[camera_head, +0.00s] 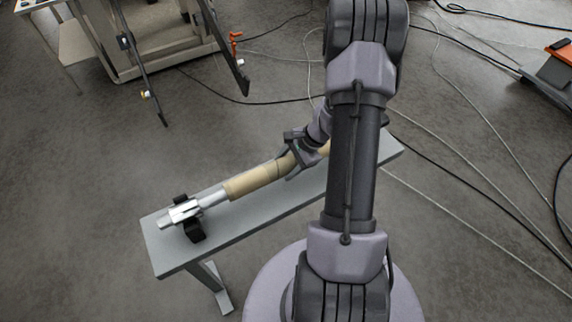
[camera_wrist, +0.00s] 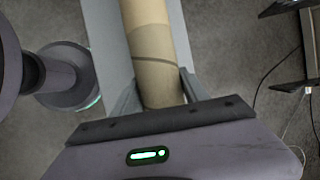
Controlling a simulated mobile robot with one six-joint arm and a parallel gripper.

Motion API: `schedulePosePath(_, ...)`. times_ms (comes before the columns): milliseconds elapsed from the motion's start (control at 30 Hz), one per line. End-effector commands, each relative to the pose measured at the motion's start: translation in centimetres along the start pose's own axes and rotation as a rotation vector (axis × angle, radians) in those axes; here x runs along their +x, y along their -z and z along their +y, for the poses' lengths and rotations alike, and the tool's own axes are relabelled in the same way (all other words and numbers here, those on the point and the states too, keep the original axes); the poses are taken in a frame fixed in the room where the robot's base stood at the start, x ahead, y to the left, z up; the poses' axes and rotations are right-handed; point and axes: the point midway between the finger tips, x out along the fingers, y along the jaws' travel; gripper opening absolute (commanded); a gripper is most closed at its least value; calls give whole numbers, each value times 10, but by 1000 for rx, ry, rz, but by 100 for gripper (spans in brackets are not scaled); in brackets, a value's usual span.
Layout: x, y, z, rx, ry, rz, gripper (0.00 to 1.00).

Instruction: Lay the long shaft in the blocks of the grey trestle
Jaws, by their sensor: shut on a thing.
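The long shaft (camera_head: 212,198) is silver, with a tan cardboard tube (camera_head: 255,180) around its middle; the tube also shows in the wrist view (camera_wrist: 152,60). My gripper (camera_head: 288,161) is shut on the tube, with one finger on each side in the wrist view (camera_wrist: 160,88). The grey trestle (camera_head: 235,222) lies under the shaft, roughly parallel to it. The shaft's left end is at a black block (camera_head: 195,231), with black showing on both sides of it. I cannot tell whether it rests in the block or just above. My arm hides the right end and most of the other block.
A pale machine frame (camera_head: 160,50) with dark bars and an orange handle (camera_head: 235,40) stands at the back left. Cables (camera_head: 470,205) run over the floor at the right. An orange and grey object (camera_head: 555,65) is at the far right. The floor left of the trestle is clear.

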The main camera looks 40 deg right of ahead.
Motion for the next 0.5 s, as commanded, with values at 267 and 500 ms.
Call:
schedulePosePath(267,0,0,-1,0,2,0,0)
schedulePosePath(500,0,0,0,0,1,0,78)
